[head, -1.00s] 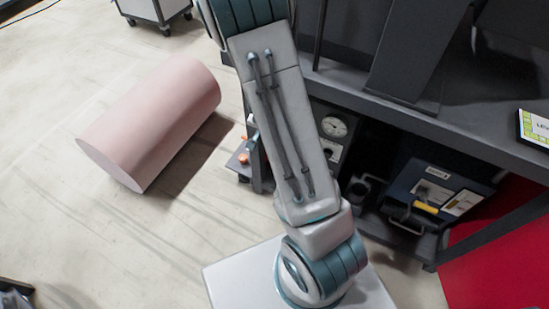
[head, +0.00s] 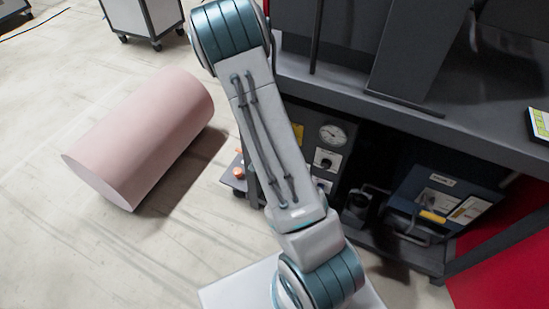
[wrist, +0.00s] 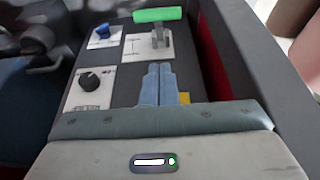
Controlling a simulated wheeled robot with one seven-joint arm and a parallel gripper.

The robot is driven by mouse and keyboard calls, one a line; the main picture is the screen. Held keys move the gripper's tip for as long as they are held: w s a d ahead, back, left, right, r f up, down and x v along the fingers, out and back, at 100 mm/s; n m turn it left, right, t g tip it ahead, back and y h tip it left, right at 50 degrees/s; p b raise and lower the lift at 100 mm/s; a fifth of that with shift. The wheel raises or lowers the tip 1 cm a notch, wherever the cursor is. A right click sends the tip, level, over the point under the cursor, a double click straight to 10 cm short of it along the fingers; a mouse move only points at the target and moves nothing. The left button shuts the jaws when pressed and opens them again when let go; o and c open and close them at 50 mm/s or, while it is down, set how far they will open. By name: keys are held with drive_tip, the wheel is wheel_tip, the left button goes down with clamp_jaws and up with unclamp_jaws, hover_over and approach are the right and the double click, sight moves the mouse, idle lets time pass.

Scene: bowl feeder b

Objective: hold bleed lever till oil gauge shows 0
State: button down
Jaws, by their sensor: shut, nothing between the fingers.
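In the wrist view a lever with a green handle (wrist: 158,14) stands on a dark panel with a white label plate. I take it for the bleed lever, but its label is not readable. My gripper (wrist: 160,68) is shut and empty, its two blue-grey fingers together just below the lever's base in the picture. I see no clear contact with the lever. My gripper is hidden in the head view.
A blue knob (wrist: 102,31) and a black knob (wrist: 90,82) sit left of my fingers. A dark blue case (head: 445,190) stands under the bench (head: 470,130). A pink cylinder (head: 140,140) lies on the floor at left, with open floor around it.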

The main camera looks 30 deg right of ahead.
drive_tip(key=b+x, duration=0.2)
drive_tip(key=x, duration=0.4)
drive_tip(key=shift+f+b, duration=0.25)
drive_tip(key=shift+b, duration=0.1)
drive_tip(key=shift+s+a+f+b, duration=0.2)
drive_tip(key=shift+f+b, duration=0.1)
drive_tip(key=shift+f, duration=0.2)
drive_tip(key=shift+s+a+f+b, duration=0.1)
drive_tip(key=shift+a+f+b, duration=0.15)
drive_tip(key=shift+f, duration=0.2)
drive_tip(key=shift+s+a+f+b, duration=0.2)
drive_tip(key=shift+f+b, duration=0.15)
drive_tip(key=shift+f, duration=0.2)
drive_tip(key=shift+a+f, duration=0.1)
